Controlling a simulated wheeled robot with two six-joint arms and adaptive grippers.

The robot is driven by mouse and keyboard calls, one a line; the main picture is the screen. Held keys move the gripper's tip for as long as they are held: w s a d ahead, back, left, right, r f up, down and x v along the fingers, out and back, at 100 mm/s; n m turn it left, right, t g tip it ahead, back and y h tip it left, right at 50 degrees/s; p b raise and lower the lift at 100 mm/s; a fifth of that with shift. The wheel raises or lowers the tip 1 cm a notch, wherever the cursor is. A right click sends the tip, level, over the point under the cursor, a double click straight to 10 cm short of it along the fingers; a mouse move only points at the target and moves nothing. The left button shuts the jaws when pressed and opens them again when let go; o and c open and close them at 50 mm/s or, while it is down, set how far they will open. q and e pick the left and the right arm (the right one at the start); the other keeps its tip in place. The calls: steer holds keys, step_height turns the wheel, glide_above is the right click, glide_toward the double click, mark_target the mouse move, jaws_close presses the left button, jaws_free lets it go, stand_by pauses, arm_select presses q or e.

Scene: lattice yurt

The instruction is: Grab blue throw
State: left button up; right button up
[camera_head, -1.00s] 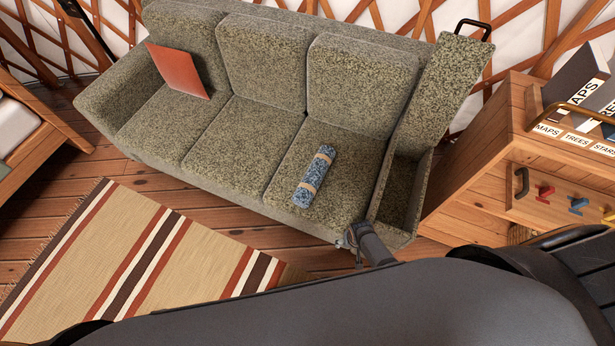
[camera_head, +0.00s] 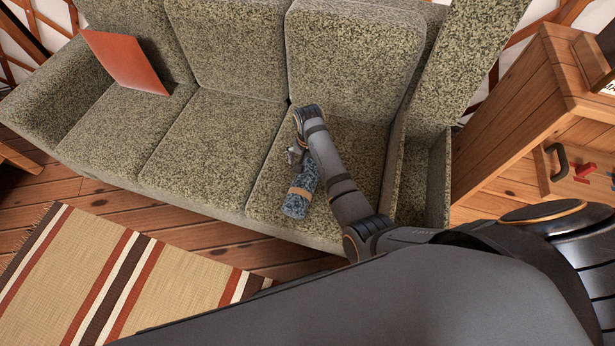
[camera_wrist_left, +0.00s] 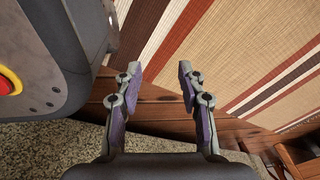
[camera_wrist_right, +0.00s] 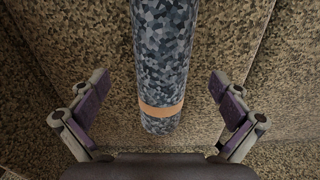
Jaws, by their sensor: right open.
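The blue throw (camera_head: 299,191) is a rolled, mottled blue bundle with tan bands, lying on the right seat cushion of the green sofa (camera_head: 215,150). My right gripper (camera_head: 294,156) is over the throw's far end, with my arm reaching in from the right. In the right wrist view the throw (camera_wrist_right: 165,50) runs between the spread fingers of the right gripper (camera_wrist_right: 162,100), with gaps on both sides; the jaws are open and not touching it. My left gripper (camera_wrist_left: 160,85) shows only in its own wrist view, open and empty above the floor and rug.
An open armrest compartment (camera_head: 425,185) is right of the cushion, its lid raised. A wooden cabinet (camera_head: 535,110) stands further right. A red cushion (camera_head: 124,62) leans at the sofa's left. A striped rug (camera_head: 105,275) lies on the floor in front.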

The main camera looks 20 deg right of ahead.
mark_target(308, 170)
step_height(308, 170, down, 5)
steer(key=shift+w+a+r+b, duration=0.1)
steer(key=shift+b, duration=0.85)
steer(key=shift+f, duration=0.35)
arm_select(q)
steer(key=w, duration=0.3)
steer(key=shift+w+d+r, duration=0.1)
steer(key=shift+w+r, duration=0.1)
steer(key=shift+r, duration=0.05)
arm_select(e)
steer(key=shift+r, duration=0.1)
steer(key=shift+c, duration=0.4)
steer(key=c, duration=1.7)
